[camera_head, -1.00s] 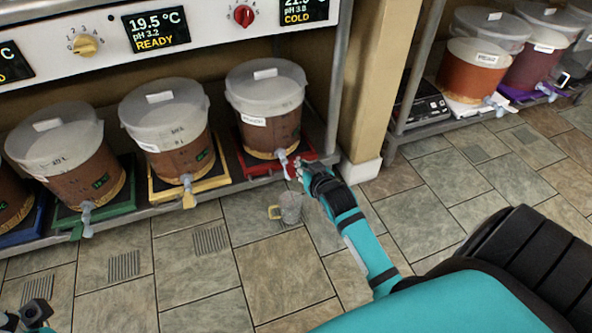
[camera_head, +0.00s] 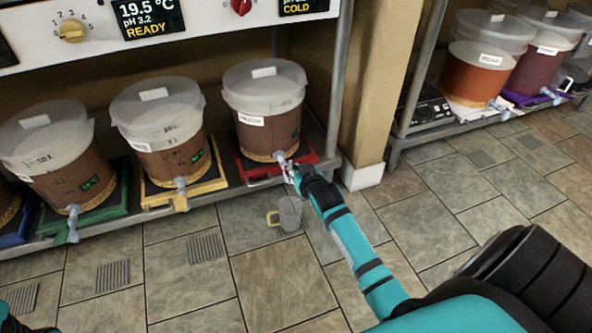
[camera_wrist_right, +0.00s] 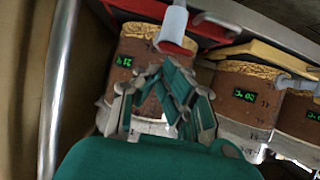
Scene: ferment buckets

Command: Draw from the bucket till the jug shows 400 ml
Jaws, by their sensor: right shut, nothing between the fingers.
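The bucket (camera_head: 265,105) on the red mat has a brownish-red lower part, a translucent lid and a pale tap (camera_head: 281,158) at its front. My right gripper (camera_head: 292,172) is at this tap, shut and empty; I cannot tell whether it touches it. In the right wrist view the shut fingers (camera_wrist_right: 163,80) are in front of the same bucket (camera_wrist_right: 138,48), which shows upside down, with the tap (camera_wrist_right: 174,25) just beyond them. The clear jug (camera_head: 290,213) with a yellow handle is below the tap; its level and marks are unreadable. My left gripper is out of view.
Similar buckets stand on a yellow mat (camera_head: 218,180) and a green mat (camera_head: 115,205) to the left. A post (camera_head: 365,90) stands right of the red mat. Another shelf with buckets (camera_head: 473,75) is at the right. Tiled floor (camera_head: 280,280) in front is clear.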

